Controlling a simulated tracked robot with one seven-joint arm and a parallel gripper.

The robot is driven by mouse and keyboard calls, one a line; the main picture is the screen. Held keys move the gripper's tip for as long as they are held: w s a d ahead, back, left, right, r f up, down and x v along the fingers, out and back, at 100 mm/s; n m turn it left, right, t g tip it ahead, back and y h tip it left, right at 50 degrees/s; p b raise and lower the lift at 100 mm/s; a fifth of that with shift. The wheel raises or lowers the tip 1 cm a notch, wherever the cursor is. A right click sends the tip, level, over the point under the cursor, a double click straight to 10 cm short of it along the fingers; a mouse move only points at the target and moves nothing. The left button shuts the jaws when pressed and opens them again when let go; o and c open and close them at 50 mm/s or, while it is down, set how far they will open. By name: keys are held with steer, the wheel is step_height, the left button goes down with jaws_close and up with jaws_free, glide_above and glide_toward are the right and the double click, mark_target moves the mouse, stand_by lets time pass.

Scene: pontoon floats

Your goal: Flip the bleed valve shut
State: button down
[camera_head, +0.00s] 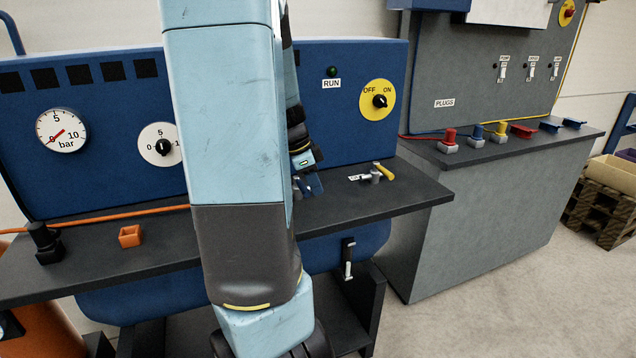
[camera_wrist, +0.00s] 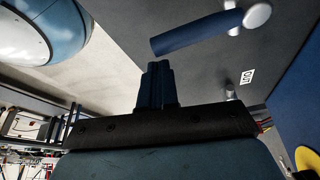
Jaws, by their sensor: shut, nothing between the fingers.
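My gripper (camera_wrist: 157,68) is shut and empty in the wrist view, its dark fingers together above the bench top. A valve with a blue lever (camera_wrist: 200,32) and a silver pivot lies just past the fingertips, apart from them in the picture. A label reading OUT (camera_wrist: 246,77) is nearby. In the head view a valve with a yellow lever (camera_head: 384,171) stands on the bench to the right of my gripper (camera_head: 310,184), with a small white label (camera_head: 359,178) beside it. I cannot read which valve is the bleed valve. My arm hides the middle of the bench.
The blue panel (camera_head: 345,130) behind the bench carries a pressure gauge (camera_head: 62,131), a dial (camera_head: 158,144) and a yellow OFF/ON switch (camera_head: 378,100). An orange block (camera_head: 130,236) and a black fitting (camera_head: 44,243) stand at left. A grey cabinet (camera_head: 480,220) with coloured plugs stands right.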

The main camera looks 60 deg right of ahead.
steer(key=shift+s+d+r, duration=0.15)
steer(key=shift+s+d, duration=0.4)
steer(key=shift+s, duration=0.05)
steer(key=shift+s+d+r, duration=0.15)
steer(key=shift+s+d, duration=0.35)
steer(key=shift+s, duration=0.1)
steer(key=v, duration=1)
steer(key=w+a+r+n+t, duration=0.2)
steer(key=w+a+n+t, duration=0.15)
steer(key=a+n, duration=0.45)
steer(key=w+a+r+n+t, duration=0.15)
steer(key=w+a+n, duration=0.3)
steer(key=a, duration=0.65)
steer(key=s+a+n+t+y, duration=0.1)
steer(key=a+n+t, duration=0.1)
steer(key=a+n, duration=0.5)
steer(key=s+a+r+n+t+y, duration=0.1)
steer(key=s+a+n, duration=0.1)
steer(key=a+n, duration=0.6)
steer(key=a, duration=0.5)
steer(key=shift+s+t+y, duration=0.25)
steer(key=shift+t+y, duration=0.05)
steer(key=shift+t, duration=0.1)
steer(key=shift+n, duration=0.25)
